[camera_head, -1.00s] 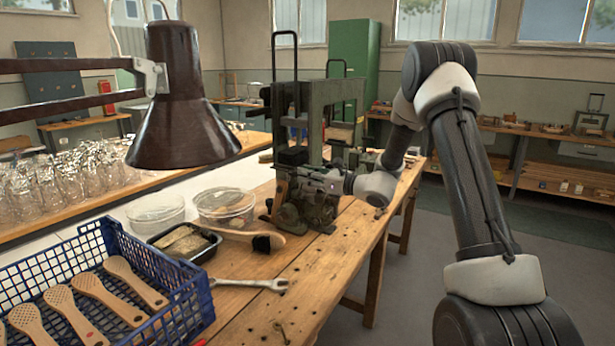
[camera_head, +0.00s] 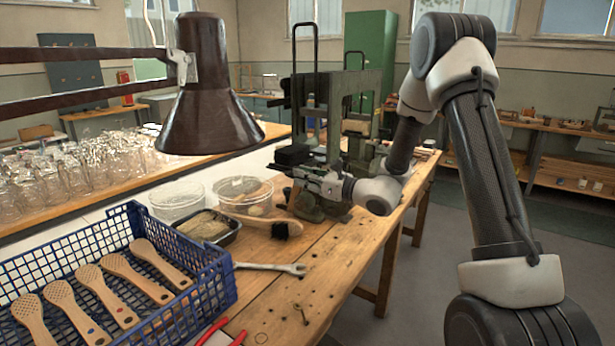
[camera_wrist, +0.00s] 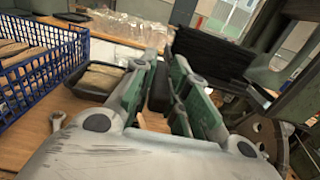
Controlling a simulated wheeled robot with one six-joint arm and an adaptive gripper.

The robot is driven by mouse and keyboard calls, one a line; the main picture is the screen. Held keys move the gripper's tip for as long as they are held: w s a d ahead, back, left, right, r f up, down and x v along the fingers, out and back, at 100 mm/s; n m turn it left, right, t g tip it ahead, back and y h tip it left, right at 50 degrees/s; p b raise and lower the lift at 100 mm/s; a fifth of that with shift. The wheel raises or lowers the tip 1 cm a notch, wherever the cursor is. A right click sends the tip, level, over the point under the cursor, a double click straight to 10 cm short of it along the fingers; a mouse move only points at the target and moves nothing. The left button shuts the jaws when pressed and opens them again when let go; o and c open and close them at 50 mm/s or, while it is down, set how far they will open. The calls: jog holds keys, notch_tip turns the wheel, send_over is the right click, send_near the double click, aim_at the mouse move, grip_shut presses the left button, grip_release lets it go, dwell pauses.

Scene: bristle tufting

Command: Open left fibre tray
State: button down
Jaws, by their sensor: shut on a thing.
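The green-black tufting machine (camera_head: 350,95) stands on the wooden bench, with a tall black handle frame on top. A black box-like part, apparently the left fibre tray (camera_head: 291,155), juts out from the machine's near left side. My gripper (camera_head: 290,173) reaches in from the right, just below this black part. In the wrist view, my gripper's green fingers (camera_wrist: 168,85) are closed around a small dark piece (camera_wrist: 159,90), apparently the tray's handle. A dark flat panel (camera_wrist: 212,52) lies just right of the fingers. The tray's inside is hidden.
A blue crate (camera_head: 222,270) with wooden brush bodies stands at front left. Clear round tubs (camera_head: 244,190), a black fibre-filled tray (camera_head: 208,228), a brush (camera_head: 285,228) and a wrench (camera_head: 280,267) lie nearer. A brown lamp (camera_head: 208,95) hangs above.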

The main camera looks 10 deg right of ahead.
jog(key=shift+s+a+f, duration=0.1)
jog(key=shift+s+a, duration=0.05)
jog(key=c, duration=1.7)
grip_release()
jog(key=shift+s+d, duration=0.35)
jog(key=shift+d, duration=0.05)
jog(key=v, duration=1.1)
